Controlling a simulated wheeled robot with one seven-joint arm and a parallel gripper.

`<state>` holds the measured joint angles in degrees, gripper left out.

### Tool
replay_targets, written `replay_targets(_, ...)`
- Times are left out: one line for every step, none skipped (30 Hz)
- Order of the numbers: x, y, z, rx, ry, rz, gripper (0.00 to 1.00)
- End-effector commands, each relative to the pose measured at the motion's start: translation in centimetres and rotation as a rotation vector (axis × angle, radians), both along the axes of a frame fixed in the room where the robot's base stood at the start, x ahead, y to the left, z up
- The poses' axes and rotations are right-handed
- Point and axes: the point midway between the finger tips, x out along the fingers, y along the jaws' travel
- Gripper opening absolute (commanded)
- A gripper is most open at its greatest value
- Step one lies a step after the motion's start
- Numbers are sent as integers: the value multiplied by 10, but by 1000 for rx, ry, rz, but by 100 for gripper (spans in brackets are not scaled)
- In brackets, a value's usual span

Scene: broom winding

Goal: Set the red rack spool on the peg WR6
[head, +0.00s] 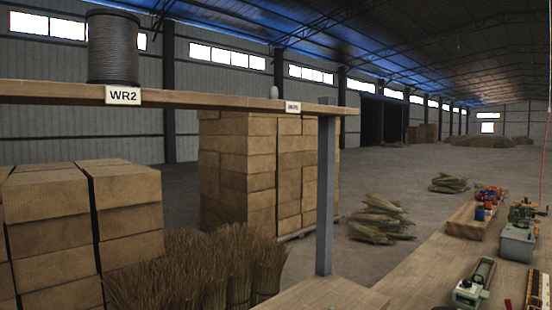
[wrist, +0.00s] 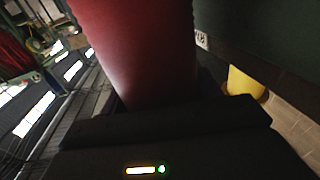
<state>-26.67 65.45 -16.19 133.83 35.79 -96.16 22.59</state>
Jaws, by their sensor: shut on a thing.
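A large red cylinder, which I take to be the red rack spool (wrist: 140,45), fills the upper middle of the wrist view. My gripper (wrist: 160,105) is dark and shut on it; the fingertips are hard to make out. Neither the gripper nor the red spool shows in the head view. There, a wooden shelf (head: 210,99) carries a small pale peg end (head: 274,92) near its right end, with nothing on it. The tag beside the peg (head: 293,107) is too small to read, so I cannot tell if it is WR6.
A dark grey spool (head: 113,48) stands on the shelf above the WR2 tag (head: 123,95). A grey post (head: 326,195) holds the shelf's right end. A workbench (head: 420,270) with tools is at right. A yellow object (wrist: 245,84) shows in the wrist view.

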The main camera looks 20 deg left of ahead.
Motion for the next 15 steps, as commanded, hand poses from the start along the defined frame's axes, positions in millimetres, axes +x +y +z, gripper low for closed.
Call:
replay_targets(0, 1, 1, 0, -1, 1, 33)
replay_targets(0, 1, 1, -1, -2, 2, 33)
replay_targets(0, 1, 1, 0, -1, 2, 33)
replay_targets(0, 1, 1, -1, -2, 2, 33)
replay_targets(0, 1, 1, -1, -2, 2, 33)
replay_targets(0, 1, 1, -1, -2, 3, 33)
replay_targets(0, 2, 1, -1, -2, 3, 33)
replay_targets(0, 2, 3, 0, -2, 3, 33)
replay_targets(0, 2, 5, 0, -2, 3, 33)
replay_targets(0, 2, 8, 0, -2, 3, 33)
replay_targets(0, 2, 11, 0, -2, 4, 33)
replay_targets(0, 2, 16, 0, -2, 4, 33)
replay_targets(0, 2, 21, 0, -2, 4, 33)
replay_targets(0, 2, 26, 0, -2, 3, 33)
replay_targets(0, 1, 34, 0, -2, 3, 33)
